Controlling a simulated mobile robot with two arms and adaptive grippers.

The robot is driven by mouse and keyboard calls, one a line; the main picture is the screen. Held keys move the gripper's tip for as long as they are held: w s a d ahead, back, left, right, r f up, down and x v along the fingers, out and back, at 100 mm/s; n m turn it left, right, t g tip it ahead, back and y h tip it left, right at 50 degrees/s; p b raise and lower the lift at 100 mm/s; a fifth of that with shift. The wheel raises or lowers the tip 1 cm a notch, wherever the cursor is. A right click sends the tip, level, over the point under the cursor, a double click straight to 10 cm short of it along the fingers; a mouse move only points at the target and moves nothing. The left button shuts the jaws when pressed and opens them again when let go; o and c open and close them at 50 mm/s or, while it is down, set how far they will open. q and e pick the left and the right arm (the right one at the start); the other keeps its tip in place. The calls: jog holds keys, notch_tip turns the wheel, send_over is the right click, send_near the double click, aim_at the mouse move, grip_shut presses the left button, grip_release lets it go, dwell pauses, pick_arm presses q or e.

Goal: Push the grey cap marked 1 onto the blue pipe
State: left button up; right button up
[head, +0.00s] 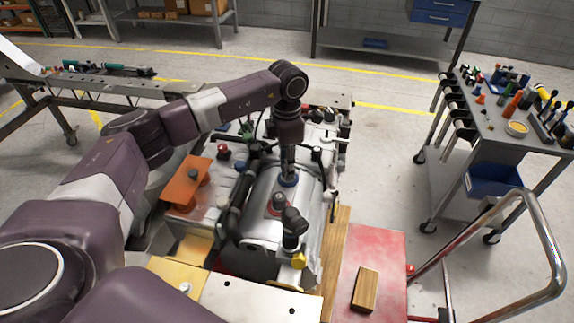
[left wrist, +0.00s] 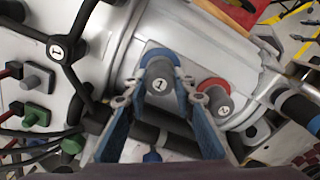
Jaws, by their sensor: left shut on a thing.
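My left gripper (head: 288,176) points down over the silver housing in the head view. In the left wrist view its two blue fingers (left wrist: 160,98) are shut on the grey cap marked 1 (left wrist: 160,84), one on each side. The blue pipe shows as a blue ring (left wrist: 158,54) right behind the cap, and in the head view (head: 288,182) just below the fingers. The cap lines up with the ring, but I cannot tell how far it sits on it. The cap is mostly hidden in the head view. My right gripper is not in view.
A red-ringed pipe (left wrist: 212,84) with a grey, marked end stands close beside the gripper. Black hoses (left wrist: 75,70) and small coloured plugs (left wrist: 36,115) lie to the left. A wooden block (head: 365,289) rests on the red surface (head: 385,250). A tool cart (head: 515,135) stands at right.

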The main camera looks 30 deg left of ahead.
pick_arm(q)
jog(key=shift+f+b, duration=0.5)
jog(key=shift+f, duration=0.15)
jog(key=o, duration=0.8)
jog(key=shift+o, duration=0.2)
jog(key=shift+r, duration=0.15)
jog(key=shift+r+p, duration=1.8)
jog(key=shift+r, duration=1.15)
